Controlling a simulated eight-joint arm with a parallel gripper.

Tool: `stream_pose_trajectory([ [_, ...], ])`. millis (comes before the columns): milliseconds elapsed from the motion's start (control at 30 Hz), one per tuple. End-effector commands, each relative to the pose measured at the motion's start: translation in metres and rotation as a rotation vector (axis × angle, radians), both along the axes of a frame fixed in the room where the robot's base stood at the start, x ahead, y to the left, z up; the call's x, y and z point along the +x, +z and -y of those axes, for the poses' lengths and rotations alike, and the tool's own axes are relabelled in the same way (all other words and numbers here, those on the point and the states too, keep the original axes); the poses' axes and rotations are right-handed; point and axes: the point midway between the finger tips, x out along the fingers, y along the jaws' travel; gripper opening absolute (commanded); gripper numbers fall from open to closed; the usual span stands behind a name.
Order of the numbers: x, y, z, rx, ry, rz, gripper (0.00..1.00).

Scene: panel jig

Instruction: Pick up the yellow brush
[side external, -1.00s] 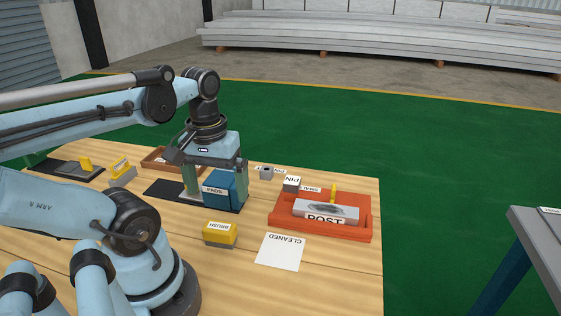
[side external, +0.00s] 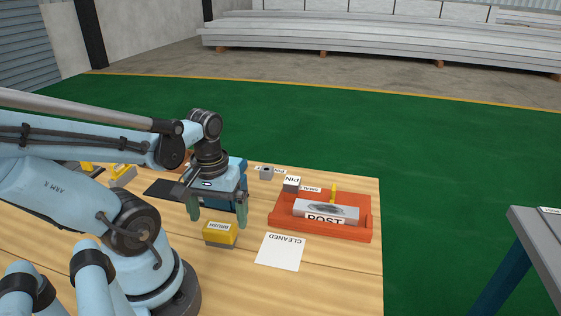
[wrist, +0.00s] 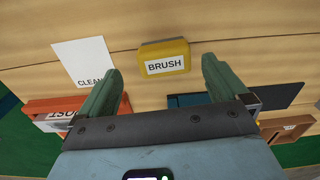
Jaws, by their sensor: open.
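The yellow brush (side external: 220,234) is a small block with a yellow top, a grey lower part and a BRUSH label. It rests on the wooden table just left of the white CLEANED sheet. In the wrist view the brush (wrist: 164,58) lies ahead of and between the two green fingers, not touching either. My gripper (side external: 219,222) is open and empty, its fingertips close above and behind the brush in the side view. The open fingers also show in the wrist view (wrist: 160,75).
The CLEANED sheet (side external: 280,251) lies right of the brush. A red tray (side external: 367,220) holds a grey POST piece (side external: 325,211). A small PIN block (side external: 291,184) stands behind it. A dark mat (side external: 166,189) and a blue block lie behind my gripper. The table front is clear.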

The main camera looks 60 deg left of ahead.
Motion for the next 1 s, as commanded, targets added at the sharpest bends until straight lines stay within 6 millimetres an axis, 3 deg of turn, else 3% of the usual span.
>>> stream_pose_trajectory([
  [600,0.001,-0.04,-0.008,0.001,0.0,0.001,1.0],
  [1000,0.0,-0.049,-0.008,0.0,0.0,0.001,1.0],
])
